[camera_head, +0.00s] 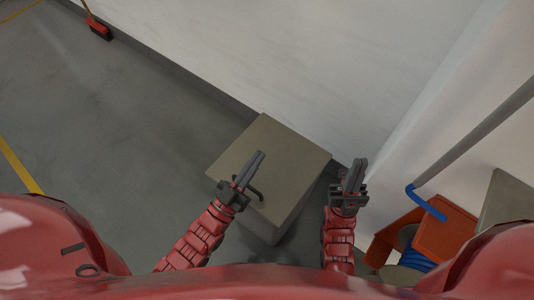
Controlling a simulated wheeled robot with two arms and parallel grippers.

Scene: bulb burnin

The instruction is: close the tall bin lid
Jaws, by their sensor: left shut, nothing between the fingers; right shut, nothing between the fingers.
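The tall bin (270,234) stands on the floor by the white wall, seen from above. Its flat grey-brown lid (291,160) covers the top, and I see no gap under it from here. A dark bar handle shows on the lid near its front edge, partly behind my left gripper. My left gripper (258,158) is shut and empty over the lid; I cannot tell whether it touches it. My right gripper (358,165) is shut and empty, just right of the lid's right corner, in front of the wall.
A red broom (99,29) leans at the far upper left. At the right are an orange container (446,232), a grey pole (475,138) with a blue end, and a grey box (508,205). The floor left of the bin is clear, with yellow lines.

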